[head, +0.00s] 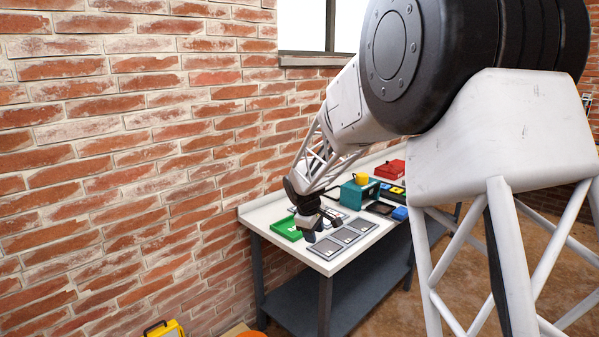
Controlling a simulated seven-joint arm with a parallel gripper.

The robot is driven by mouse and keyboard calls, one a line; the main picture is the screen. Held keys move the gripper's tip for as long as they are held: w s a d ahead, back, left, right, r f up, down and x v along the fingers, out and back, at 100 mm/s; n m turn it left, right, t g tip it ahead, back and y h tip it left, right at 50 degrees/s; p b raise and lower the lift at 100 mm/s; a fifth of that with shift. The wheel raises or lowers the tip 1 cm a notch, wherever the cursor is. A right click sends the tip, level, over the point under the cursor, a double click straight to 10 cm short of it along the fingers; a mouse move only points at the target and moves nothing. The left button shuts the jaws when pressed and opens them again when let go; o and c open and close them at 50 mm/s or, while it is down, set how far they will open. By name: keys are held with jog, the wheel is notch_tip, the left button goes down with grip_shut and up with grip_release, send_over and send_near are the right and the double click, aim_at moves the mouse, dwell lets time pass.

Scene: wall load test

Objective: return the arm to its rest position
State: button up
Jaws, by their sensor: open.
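My gripper (313,224) is at the end of my arm, which reaches down from the upper right over the workbench (322,262). The gripper is dark and small in the head view and hangs above the bench's near end. It is open, and I see nothing held between its fingers. It is beside a green tray (284,229) and close to several grey square plates (345,234). I cannot tell exactly how high it is above the bench top.
A teal box (359,195) with a yellow item (361,178) on top, a blue block (400,213) and a red box (390,169) stand farther back. A brick wall (130,150) runs along the left. A yellow object (165,329) is at the bottom edge.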

jog(key=s+d+r+m+y, duration=0.1)
jog(key=s+d+r+m, duration=0.35)
jog(key=s, duration=0.75)
jog(key=s+d+r+m, duration=0.2)
jog(key=s+d+r, duration=0.4)
jog(key=s, duration=0.6)
jog(key=s+d+m, duration=0.1)
jog(key=s+m, duration=0.1)
jog(key=s, duration=1.1)
jog(key=s+d+m+y, duration=0.1)
jog(key=s+d+m, duration=0.1)
jog(key=s, duration=1.1)
jog(key=shift+s+d+m, duration=0.3)
jog(key=shift+s+m, duration=0.05)
jog(key=shift+m, duration=0.4)
jog(key=shift+o, duration=0.4)
